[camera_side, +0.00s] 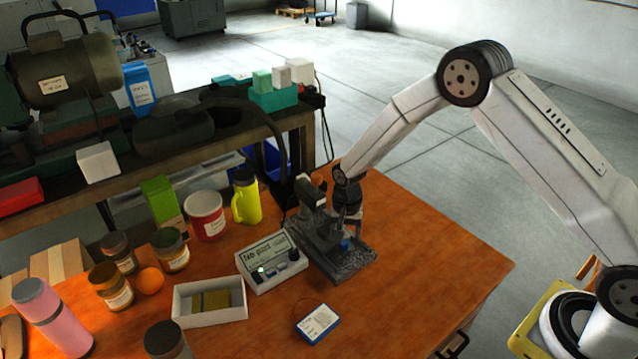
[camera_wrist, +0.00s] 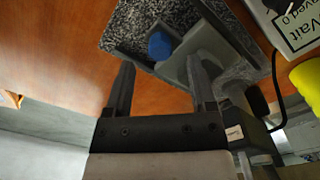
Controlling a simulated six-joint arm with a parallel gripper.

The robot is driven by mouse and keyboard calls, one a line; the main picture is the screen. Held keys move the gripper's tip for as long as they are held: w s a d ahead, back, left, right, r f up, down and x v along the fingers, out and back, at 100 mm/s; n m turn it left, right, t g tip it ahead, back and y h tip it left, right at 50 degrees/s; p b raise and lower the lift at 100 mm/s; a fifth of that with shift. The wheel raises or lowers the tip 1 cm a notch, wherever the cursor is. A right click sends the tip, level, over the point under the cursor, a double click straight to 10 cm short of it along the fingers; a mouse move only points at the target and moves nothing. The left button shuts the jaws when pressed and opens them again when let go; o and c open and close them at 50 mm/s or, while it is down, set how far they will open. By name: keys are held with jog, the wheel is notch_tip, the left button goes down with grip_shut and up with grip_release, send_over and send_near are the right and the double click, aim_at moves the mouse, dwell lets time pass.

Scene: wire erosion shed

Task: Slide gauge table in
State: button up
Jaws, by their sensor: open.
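The gauge stands on a speckled granite base (camera_side: 350,264) on the orange bench; the base also shows at the top of the wrist view (camera_wrist: 135,20). A grey block, seemingly the gauge table (camera_wrist: 177,68), sits at the base's edge with a blue knob (camera_wrist: 160,45) beside it. The knob is a small blue spot in the side view (camera_side: 346,243). My gripper (camera_wrist: 160,82) is open and empty, its two fingers pointing at the table's edge. One finger overlaps the grey block in the picture; I cannot tell whether they touch. In the side view, my gripper hangs over the base and hides part of the gauge.
A display box (camera_side: 272,262) reading "No part" stands left of the base. The bench's right side is clear.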

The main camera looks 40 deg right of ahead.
jog(key=shift+f, duration=1.45)
grip_shut()
dwell(0.5)
